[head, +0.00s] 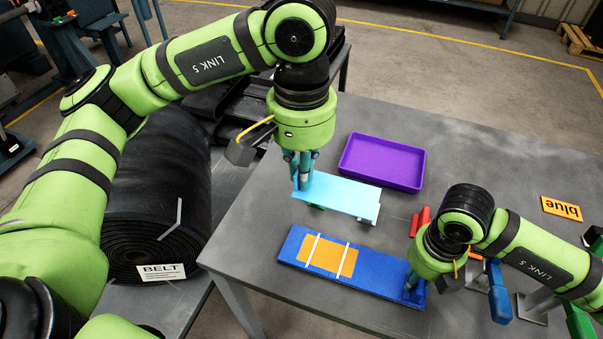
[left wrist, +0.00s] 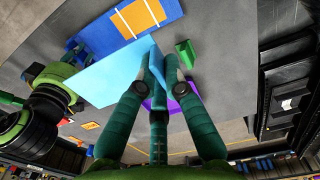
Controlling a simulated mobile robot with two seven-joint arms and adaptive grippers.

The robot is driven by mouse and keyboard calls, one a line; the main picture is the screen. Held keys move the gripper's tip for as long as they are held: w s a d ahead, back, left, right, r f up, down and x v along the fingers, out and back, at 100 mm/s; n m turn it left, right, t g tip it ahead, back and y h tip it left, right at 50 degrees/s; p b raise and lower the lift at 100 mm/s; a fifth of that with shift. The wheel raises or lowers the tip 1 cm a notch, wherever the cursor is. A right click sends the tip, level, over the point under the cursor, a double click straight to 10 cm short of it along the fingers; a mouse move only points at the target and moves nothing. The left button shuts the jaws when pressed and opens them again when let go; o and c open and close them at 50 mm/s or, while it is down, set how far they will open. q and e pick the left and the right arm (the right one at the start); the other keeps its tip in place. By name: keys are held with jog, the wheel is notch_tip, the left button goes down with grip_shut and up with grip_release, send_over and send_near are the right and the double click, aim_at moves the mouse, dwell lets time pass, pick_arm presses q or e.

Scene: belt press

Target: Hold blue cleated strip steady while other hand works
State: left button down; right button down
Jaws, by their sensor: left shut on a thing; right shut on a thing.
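A dark blue strip (head: 375,275) lies flat on the table, with an orange patch (head: 325,257) crossed by two white bars. It also shows in the left wrist view (left wrist: 88,34). My right gripper (head: 412,287) is shut on the strip's right end. My left gripper (head: 302,180) is shut on the left end of a light blue sheet (head: 343,196), behind the strip; its fingers also show in the left wrist view (left wrist: 156,58). I cannot tell how high the sheet is above the table. The fingers partly hide the gripped edges.
A purple tray (head: 382,161) stands behind the sheet. A green block (left wrist: 187,52) is beside the sheet. An orange "blue" sign (head: 561,208), red pieces (head: 420,220) and a blue-handled tool (head: 499,292) are at the right. A large black belt roll (head: 158,190) is left of the table (head: 480,150).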

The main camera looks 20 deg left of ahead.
jog(key=shift+d, duration=0.1)
jog(key=c, duration=1)
grip_release()
notch_tip(320, 180, up, 12)
